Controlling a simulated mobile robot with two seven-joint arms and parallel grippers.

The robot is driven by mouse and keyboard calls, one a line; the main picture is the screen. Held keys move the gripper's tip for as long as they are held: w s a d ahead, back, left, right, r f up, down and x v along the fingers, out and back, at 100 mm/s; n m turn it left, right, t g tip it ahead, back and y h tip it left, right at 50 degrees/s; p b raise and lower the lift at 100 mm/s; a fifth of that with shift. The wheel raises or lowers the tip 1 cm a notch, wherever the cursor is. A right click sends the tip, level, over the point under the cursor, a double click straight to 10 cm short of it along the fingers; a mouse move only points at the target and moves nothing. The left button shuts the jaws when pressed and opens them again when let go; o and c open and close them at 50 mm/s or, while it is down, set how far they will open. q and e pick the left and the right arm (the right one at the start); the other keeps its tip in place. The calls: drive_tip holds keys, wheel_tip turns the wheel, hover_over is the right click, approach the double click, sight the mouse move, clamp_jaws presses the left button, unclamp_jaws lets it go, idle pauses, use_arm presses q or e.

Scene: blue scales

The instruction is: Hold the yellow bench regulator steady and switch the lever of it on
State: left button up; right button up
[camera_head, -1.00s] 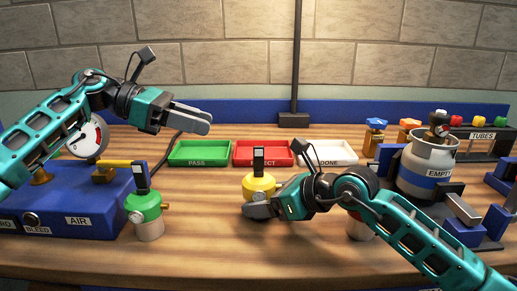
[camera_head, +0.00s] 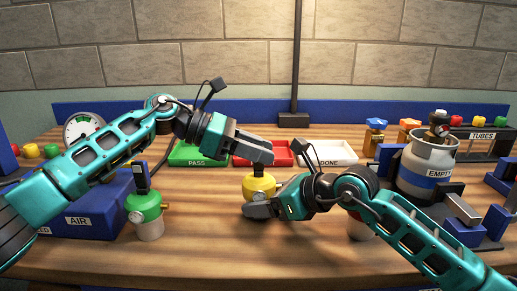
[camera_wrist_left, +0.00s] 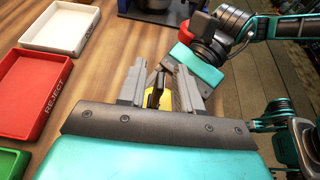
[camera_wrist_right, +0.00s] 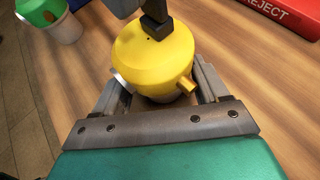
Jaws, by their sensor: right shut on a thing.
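The yellow bench regulator (camera_head: 259,186) stands on the wooden bench in the head view. My right gripper (camera_head: 258,209) is shut around its lower body; the right wrist view shows the yellow dome (camera_wrist_right: 150,62) between the fingers. Its black lever (camera_wrist_right: 155,24) rises from the top in that view.
A green regulator (camera_head: 145,204) stands left, beside the blue AIR box (camera_head: 85,218). Green (camera_head: 186,160), red (camera_head: 285,159) and white (camera_head: 340,158) trays lie behind. A grey cylinder (camera_head: 428,165) stands right. The front middle of the bench is clear.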

sight(259, 186)
use_arm(q)
drive_tip(key=shift+c, duration=0.3)
use_arm(e)
drive_tip(key=shift+f, duration=0.1)
use_arm(q)
clamp_jaws()
drive_tip(key=shift+s, duration=0.1)
drive_tip(key=shift+s+f+m+t, duration=0.15)
drive_tip(key=shift+s+m+t, duration=0.5)
drive_tip(key=shift+m, duration=0.35)
drive_tip(key=m+t, duration=0.1)
drive_tip(key=s+m+t, duration=0.1)
drive_tip(key=shift+f+m, duration=0.3)
drive_tip(key=m, duration=0.1)
drive_tip(key=s+f+m+t+h, duration=0.1)
drive_tip(key=m, duration=0.1)
drive_tip(key=shift+s+f+t, duration=0.1)
drive_tip(key=shift+s+t, duration=0.05)
drive_tip(key=shift+t, duration=0.1)
drive_tip(key=shift+s+d+f+m+t+h, duration=0.1)
drive_tip(key=shift+s+f+m+t+h, duration=0.15)
drive_tip(key=shift+m, duration=0.45)
drive_tip(key=shift+s+f+m+t+h, duration=0.15)
drive_tip(key=shift+f+m+t, duration=0.2)
drive_tip(key=shift+m, duration=0.35)
drive_tip(key=shift+w, duration=0.1)
